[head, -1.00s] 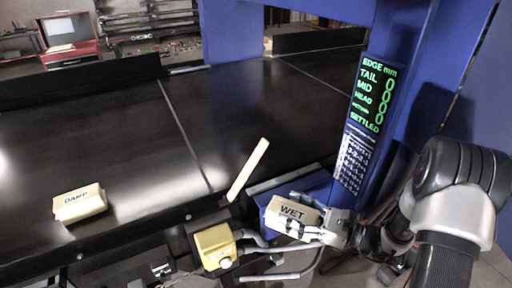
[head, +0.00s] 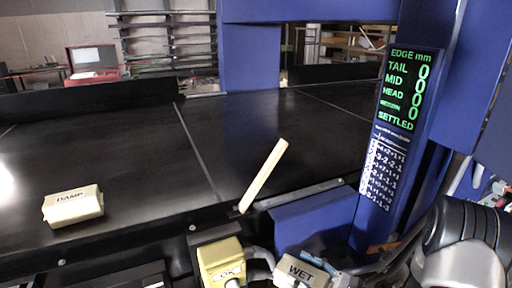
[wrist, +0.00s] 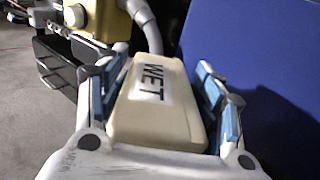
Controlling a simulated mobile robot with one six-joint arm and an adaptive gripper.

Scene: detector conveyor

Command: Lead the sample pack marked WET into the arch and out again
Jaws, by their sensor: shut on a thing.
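The cream sample pack marked WET (head: 300,271) is at the bottom of the head view, in front of the conveyor and outside the arch. It fills the middle of the wrist view (wrist: 158,105), label up. My gripper (wrist: 163,65) is shut on it, with a blue-padded finger along each side. In the head view the gripper is mostly cut off by the lower edge. The blue arch (head: 250,58) stands over the black conveyor (head: 110,150). Its display (head: 405,90) reads TAIL, MID and HEAD at 0, and SETTLED.
A second cream pack marked DAMP (head: 73,207) lies on the belt at left. A pale bar (head: 263,175) slants up at the conveyor's near edge. A yellow box marked OK (head: 221,261) stands left of the WET pack. A blue panel (head: 312,222) is just behind it.

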